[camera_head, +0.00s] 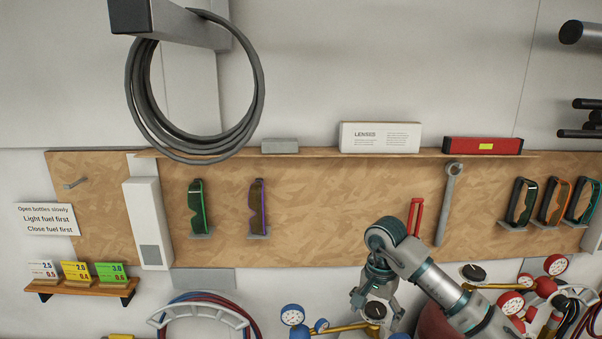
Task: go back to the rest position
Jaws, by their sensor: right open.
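My right arm comes in from the lower right of the head view. My right gripper (372,300) is at its end, pointing down, with its fingers apart and nothing seen between them. It is in front of the lower edge of the wooden wall board (330,200), above a brass-coloured fitting with a dark knob. My left gripper is not in view.
Pressure gauges (291,314) and regulators (511,303) stand close around the right gripper. A red-handled tool (415,216) and a wrench (447,205) hang just behind the arm. Goggles (196,208) hang on the board. A coiled cable (140,100) hangs upper left.

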